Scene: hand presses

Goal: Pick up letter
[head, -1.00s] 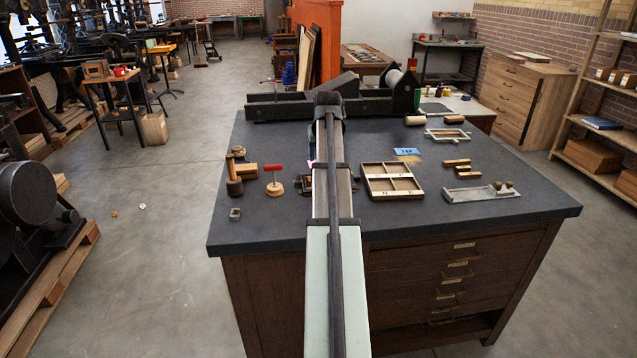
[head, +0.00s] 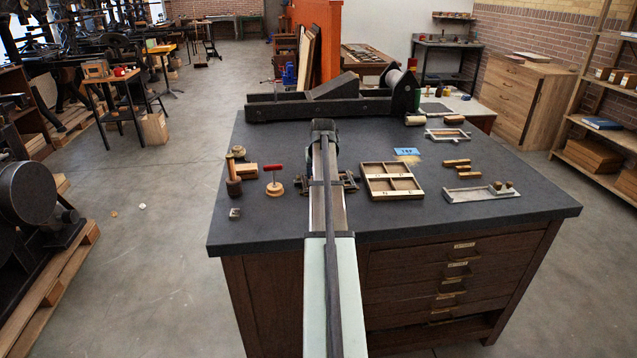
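I cannot tell for sure which thing is the letter. A small grey metal block (head: 235,213) lies alone near the left front edge of the dark tabletop (head: 270,225). A blue card with faint marks (head: 407,151) lies right of my arm, behind a wooden compartment tray (head: 391,181). My arm reaches over the middle of the table, and its far end is well right of the grey block and left of the card.
A dark metal device (head: 348,182) is partly covered by my arm. A red-handled tool (head: 274,182) and a wooden-handled tool (head: 233,180) stand at the left. A long black press (head: 340,98) spans the back. Wooden blocks (head: 465,169) and a metal galley (head: 482,193) lie right.

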